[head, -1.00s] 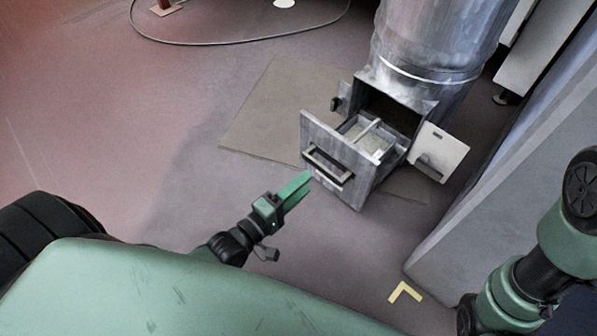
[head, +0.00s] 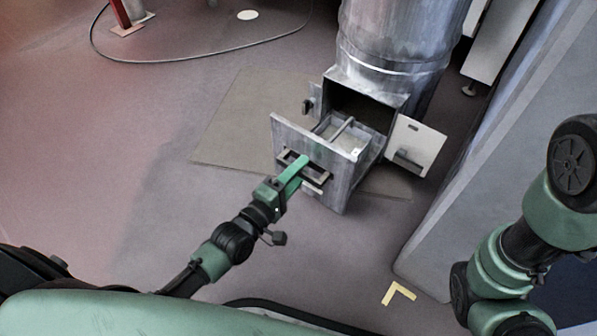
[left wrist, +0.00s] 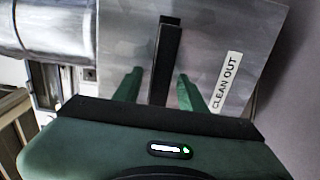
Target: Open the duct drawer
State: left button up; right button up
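The duct drawer (head: 345,185) is a grey metal box sticking out of the square opening at the foot of the round duct (head: 395,40). Its front carries a dark bar handle (head: 318,175), which also shows in the left wrist view (left wrist: 166,62). My left gripper (head: 298,165) reaches the drawer front at the handle and covers part of it. In the left wrist view its green fingers (left wrist: 158,90) are apart, one on each side of the handle, with visible gaps. My right gripper is out of view.
A small hatch door (head: 416,145) stands open to the right of the opening. A grey wall panel (head: 480,165) rises on the right. A flat mat (head: 235,125) lies under the duct. A cable (head: 180,60) crosses the floor behind. Floor left of the drawer is clear.

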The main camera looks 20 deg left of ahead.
pick_arm(q)
grip_shut()
dwell(1.2)
